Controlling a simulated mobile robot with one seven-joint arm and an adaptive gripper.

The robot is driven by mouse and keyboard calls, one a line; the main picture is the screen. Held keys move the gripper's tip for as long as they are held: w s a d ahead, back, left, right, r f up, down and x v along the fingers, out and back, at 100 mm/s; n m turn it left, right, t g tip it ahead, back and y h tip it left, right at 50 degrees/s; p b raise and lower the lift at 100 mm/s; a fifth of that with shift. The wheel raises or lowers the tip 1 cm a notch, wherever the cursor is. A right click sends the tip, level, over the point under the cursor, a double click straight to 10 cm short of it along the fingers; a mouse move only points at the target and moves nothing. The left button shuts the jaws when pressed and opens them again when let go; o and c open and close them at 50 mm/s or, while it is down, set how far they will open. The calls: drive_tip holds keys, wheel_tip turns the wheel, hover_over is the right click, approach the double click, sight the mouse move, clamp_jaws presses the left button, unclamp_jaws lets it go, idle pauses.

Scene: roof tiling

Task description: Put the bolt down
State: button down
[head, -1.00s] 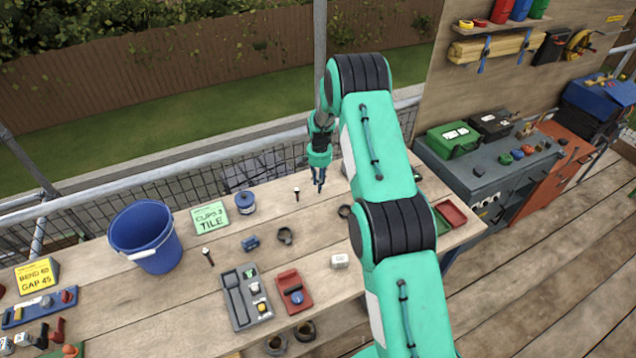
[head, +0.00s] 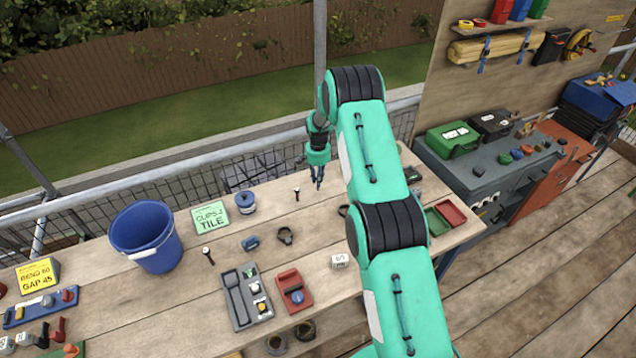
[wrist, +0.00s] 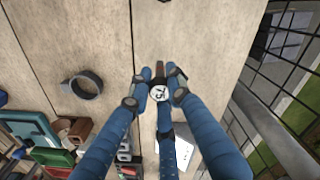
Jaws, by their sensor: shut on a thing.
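My gripper (head: 318,185) is over the back part of the wooden workbench (head: 330,240), its fingers pointing down. In the wrist view, the three blue fingers (wrist: 160,92) are closed around a bolt (wrist: 159,95) with a round white head marked 75. A short brown piece of its shaft shows past the head; the rest is hidden by the fingers. In the head view the held bolt is too small to make out. I cannot tell whether it touches the bench. Two other bolts with pale heads lie on the bench, one left of my gripper (head: 296,193) and one nearer the bucket (head: 208,254).
A dark ring (wrist: 82,84) lies beside the fingers in the wrist view. A blue tin (head: 245,202), a green sign (head: 210,217) and a blue bucket (head: 145,236) stand to the left. A grey tray (head: 245,297) and red tray (head: 294,291) lie in front. Bare planks surround my gripper.

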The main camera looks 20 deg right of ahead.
drive_tip(key=shift+f, duration=0.95)
drive_tip(key=shift+f, duration=0.15)
drive_tip(key=c, duration=1.6)
unclamp_jaws()
wheel_tip(320, 180, up, 12)
drive_tip(key=shift+r+b, duration=0.15)
drive_tip(key=shift+b, duration=0.25)
